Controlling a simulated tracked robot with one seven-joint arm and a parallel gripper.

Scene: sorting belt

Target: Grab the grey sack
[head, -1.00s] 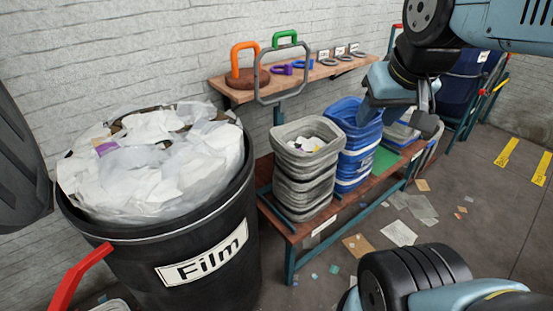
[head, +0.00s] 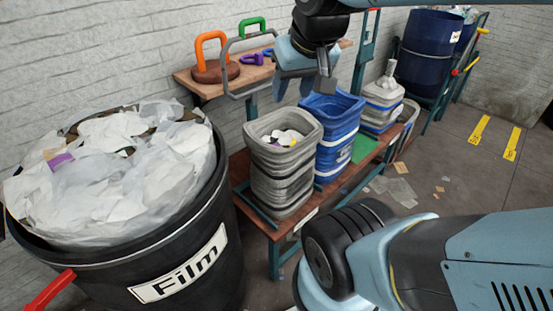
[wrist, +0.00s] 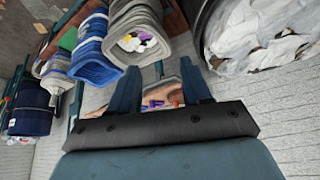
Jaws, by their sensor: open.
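A small pale grey bundle with a narrow top, which looks like a tied sack (head: 387,77), sits on the far stack of bins on the low bench. It also shows at the left of the wrist view (wrist: 50,82). My gripper (head: 306,88) is open and empty, above and in front of the blue bins (head: 338,125), to the left of the sack in the head view. In the wrist view its two fingers (wrist: 160,82) stand apart with nothing between them.
A grey bin stack (head: 285,170) with scraps inside stands left of the blue bins. A large black Film barrel (head: 185,240) full of plastic is at left. A wall shelf (head: 190,80) holds coloured handles. A dark blue drum (head: 430,45) stands farther back.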

